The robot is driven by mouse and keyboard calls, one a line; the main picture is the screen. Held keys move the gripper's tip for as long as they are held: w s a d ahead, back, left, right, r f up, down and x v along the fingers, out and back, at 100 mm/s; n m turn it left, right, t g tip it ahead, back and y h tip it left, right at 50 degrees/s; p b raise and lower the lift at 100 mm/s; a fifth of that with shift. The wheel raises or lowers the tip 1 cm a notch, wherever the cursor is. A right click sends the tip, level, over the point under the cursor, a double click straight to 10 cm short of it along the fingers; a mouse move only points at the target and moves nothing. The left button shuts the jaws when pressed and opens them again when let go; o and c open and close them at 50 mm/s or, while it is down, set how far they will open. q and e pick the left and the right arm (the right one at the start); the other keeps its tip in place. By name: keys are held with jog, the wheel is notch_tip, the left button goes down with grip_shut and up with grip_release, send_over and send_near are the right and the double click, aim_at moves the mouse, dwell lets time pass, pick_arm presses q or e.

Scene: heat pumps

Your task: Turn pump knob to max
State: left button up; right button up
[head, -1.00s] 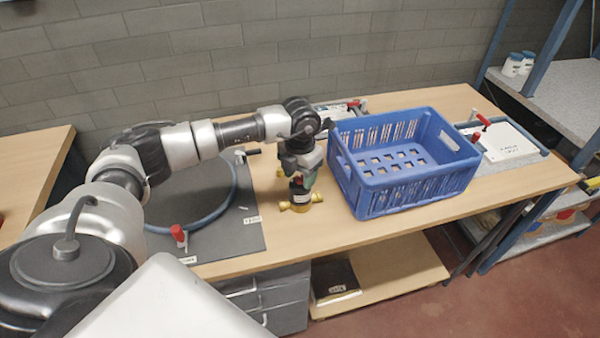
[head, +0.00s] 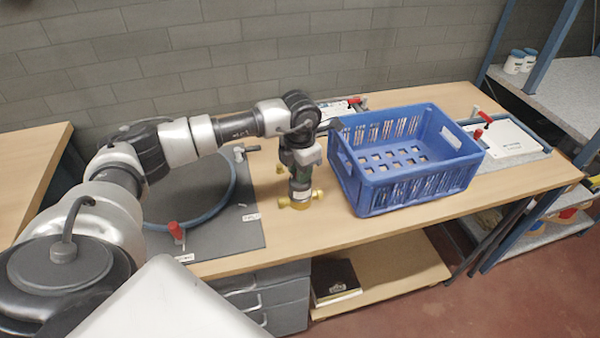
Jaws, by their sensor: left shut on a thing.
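The pump (head: 300,198) stands on the wooden table (head: 325,228), left of the blue crate. Its brass pipe ends show at its bottom, and its upper part is mostly covered by my left gripper (head: 301,174). The gripper comes down from above and is shut on the pump. The knob is hidden, so I cannot tell its setting or whether the fingers hold the knob or the body. My right gripper is out of view.
A blue crate (head: 415,190) stands close to the pump's right. A white board (head: 500,139) lies at the right end. The table between mat and crate is mostly bare.

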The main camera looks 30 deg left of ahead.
pick_arm(q)
jog(key=m+b, duration=0.2)
jog(key=m, duration=0.2)
jog(key=shift+f+b, duration=0.1)
jog(key=shift+b, duration=0.2)
jog(key=m+b, duration=0.2)
jog(key=m, duration=0.2)
jog(key=shift+m, duration=0.3)
jog(key=shift+r+m, duration=0.2)
jog(key=shift+m, duration=0.1)
jog(key=o, duration=0.9)
jog(key=shift+o, duration=0.2)
notch_tip(320, 180, up, 11)
jog(key=shift+b, duration=0.35)
jog(key=shift+f, duration=0.15)
